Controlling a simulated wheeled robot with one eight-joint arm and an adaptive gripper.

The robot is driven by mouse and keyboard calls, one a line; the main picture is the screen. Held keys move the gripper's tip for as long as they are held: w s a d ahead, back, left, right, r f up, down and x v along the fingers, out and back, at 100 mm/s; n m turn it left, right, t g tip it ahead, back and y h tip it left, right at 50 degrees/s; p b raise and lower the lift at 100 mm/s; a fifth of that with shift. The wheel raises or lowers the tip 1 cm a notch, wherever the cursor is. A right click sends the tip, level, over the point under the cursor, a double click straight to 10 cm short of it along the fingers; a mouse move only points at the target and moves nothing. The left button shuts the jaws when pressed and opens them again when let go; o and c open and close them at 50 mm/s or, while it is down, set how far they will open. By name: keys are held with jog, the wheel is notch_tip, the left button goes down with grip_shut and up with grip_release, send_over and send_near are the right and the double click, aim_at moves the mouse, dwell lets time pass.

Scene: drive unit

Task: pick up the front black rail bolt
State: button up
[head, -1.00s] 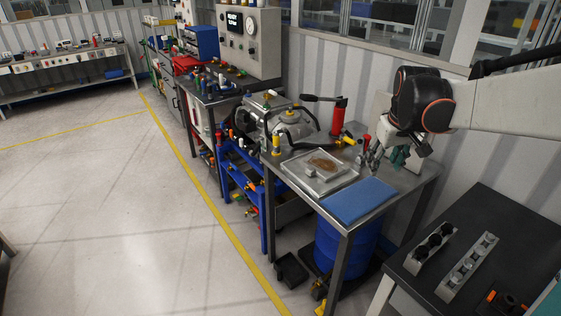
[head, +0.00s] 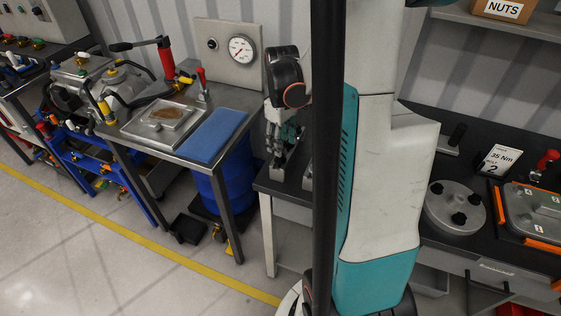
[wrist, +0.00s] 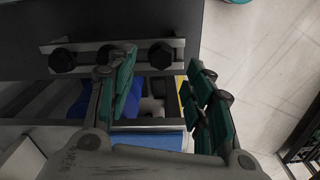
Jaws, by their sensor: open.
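A pale metal rail (wrist: 100,44) with three black bolts in a row crosses the top of the wrist view. These are the left bolt (wrist: 62,60), the middle bolt (wrist: 108,54) and the right bolt (wrist: 160,55). My gripper (wrist: 163,60) is open and empty, its teal-padded fingers spread. In that picture the right bolt shows in the gap between the fingertips; the left finger's tip overlaps the view near the middle bolt. I cannot tell the height gap. In the head view my gripper (head: 284,130) is above the rail (head: 282,163), mostly hiding its bolts.
The dark bench (head: 265,182) carries the rail; a second rail (head: 307,177) is mostly hidden by my arm. Left is a metal table with a blue mat (head: 212,135) and a tray (head: 163,122). Right are a round flanged cover (head: 455,208) and an orange-edged plate (head: 530,212).

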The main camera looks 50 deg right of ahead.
aim_at(280, 161)
jog(key=shift+w+a+f+b, duration=0.1)
jog(key=shift+f+b, duration=0.95)
jog(key=shift+f, duration=1.65)
jog(key=shift+r, duration=0.1)
grip_shut()
